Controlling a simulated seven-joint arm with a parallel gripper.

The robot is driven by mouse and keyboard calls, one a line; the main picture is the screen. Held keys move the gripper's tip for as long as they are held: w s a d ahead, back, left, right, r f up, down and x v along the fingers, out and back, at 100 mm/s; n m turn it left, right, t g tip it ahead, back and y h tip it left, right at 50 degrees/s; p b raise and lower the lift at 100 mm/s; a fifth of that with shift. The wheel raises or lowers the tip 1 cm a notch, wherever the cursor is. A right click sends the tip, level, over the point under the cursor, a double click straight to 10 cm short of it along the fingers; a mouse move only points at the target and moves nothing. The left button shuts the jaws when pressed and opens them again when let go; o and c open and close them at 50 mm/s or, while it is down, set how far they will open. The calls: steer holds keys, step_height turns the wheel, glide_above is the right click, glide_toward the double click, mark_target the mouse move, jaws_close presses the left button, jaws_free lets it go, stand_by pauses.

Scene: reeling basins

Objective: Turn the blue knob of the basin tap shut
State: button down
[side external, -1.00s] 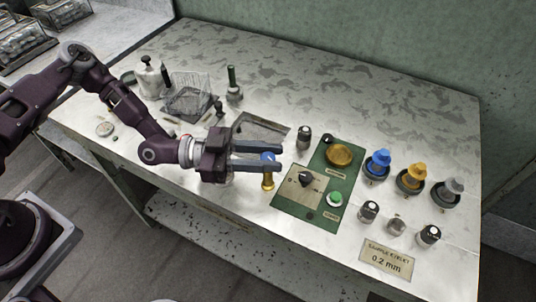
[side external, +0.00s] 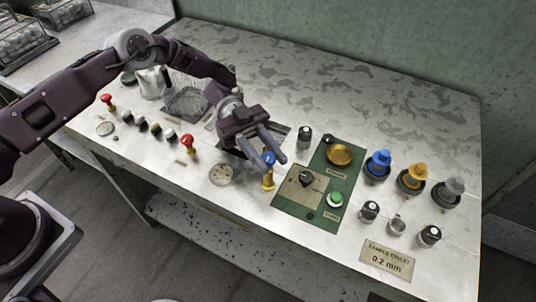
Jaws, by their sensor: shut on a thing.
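The blue knob (side external: 268,158) tops a small upright brass tap (side external: 268,181) at the front of the bench, just left of the green panel. My gripper (side external: 272,163) reaches down to it from the upper left. Its two grey fingers lie on either side of the knob and are shut on it. The fingers hide part of the knob, and no mark showing how far it is turned can be made out.
A green panel (side external: 323,210) with a black dial, a brass disc and a green button lies close right. Blue (side external: 378,162), orange (side external: 414,175) and grey (side external: 453,186) topped pieces stand farther right. Two red-topped pieces (side external: 188,143) (side external: 107,100) stand left. The back right bench is clear.

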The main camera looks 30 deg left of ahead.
mark_target(268, 157)
steer(key=shift+d+m+g+y, duration=0.1)
steer(key=shift+m+g+y, duration=1.05)
steer(key=shift+g, duration=0.35)
steer(key=shift+r+m+g+y, duration=0.1)
steer(key=shift+m+g+y, duration=0.15)
steer(key=shift+m+g, duration=0.15)
steer(key=c, duration=1.1)
jaws_free()
steer(key=shift+c, duration=0.2)
step_height(268, 157, up, 10)
